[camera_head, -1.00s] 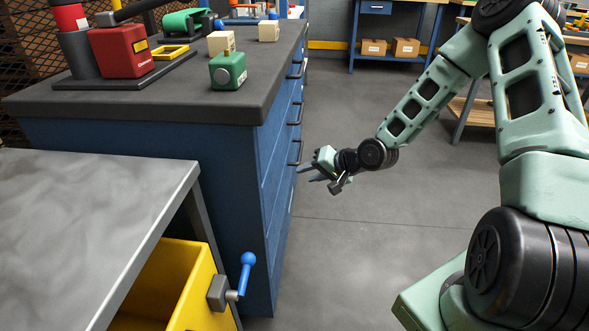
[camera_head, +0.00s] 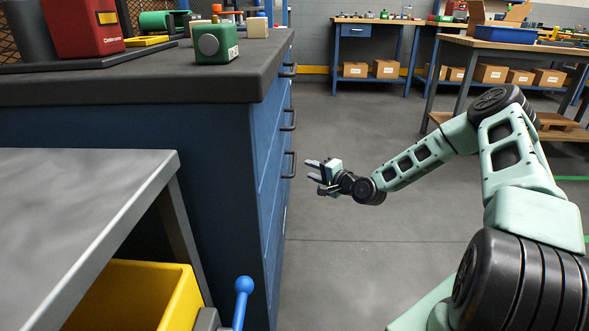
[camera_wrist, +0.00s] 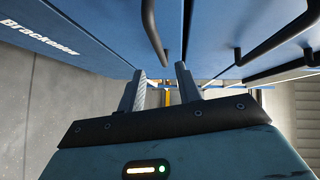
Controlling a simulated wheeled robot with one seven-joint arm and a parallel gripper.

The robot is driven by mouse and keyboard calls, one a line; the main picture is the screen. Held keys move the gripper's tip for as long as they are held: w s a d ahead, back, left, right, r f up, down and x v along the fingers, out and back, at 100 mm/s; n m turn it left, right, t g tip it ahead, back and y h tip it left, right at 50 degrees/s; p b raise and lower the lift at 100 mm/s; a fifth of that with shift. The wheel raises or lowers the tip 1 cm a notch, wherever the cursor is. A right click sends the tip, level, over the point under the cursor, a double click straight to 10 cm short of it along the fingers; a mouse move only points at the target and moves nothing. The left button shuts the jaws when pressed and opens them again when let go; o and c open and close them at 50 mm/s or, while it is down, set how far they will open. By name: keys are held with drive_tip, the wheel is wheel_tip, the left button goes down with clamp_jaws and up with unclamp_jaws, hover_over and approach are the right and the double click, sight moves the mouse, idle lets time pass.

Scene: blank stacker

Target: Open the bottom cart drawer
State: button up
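The blue drawer cabinet (camera_head: 225,190) with a dark top stands left of centre in the head view. Its drawer fronts face right and look flush there. Black bar handles run down that side; the lowest one I can make out is a handle (camera_head: 290,163). My gripper (camera_head: 311,171) is just right of this handle, fingers apart and pointing at the cabinet, with a gap between them. In the wrist view my gripper (camera_wrist: 160,72) is open and empty. A black handle (camera_wrist: 153,35) hangs just beyond the fingertips, and another handle (camera_wrist: 275,35) is to the right.
A grey metal table (camera_head: 80,200) with a yellow bin (camera_head: 140,295) below stands at the near left. A green block (camera_head: 215,42) and other items sit on the cabinet top. The floor (camera_head: 345,240) right of the cabinet is clear. Workbenches stand at the back.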

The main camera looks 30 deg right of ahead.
sight(295, 162)
drive_tip(key=b+x, duration=0.2)
drive_tip(key=x, duration=0.7)
drive_tip(key=shift+a+b, duration=0.1)
drive_tip(key=shift+b, duration=0.2)
clamp_jaws()
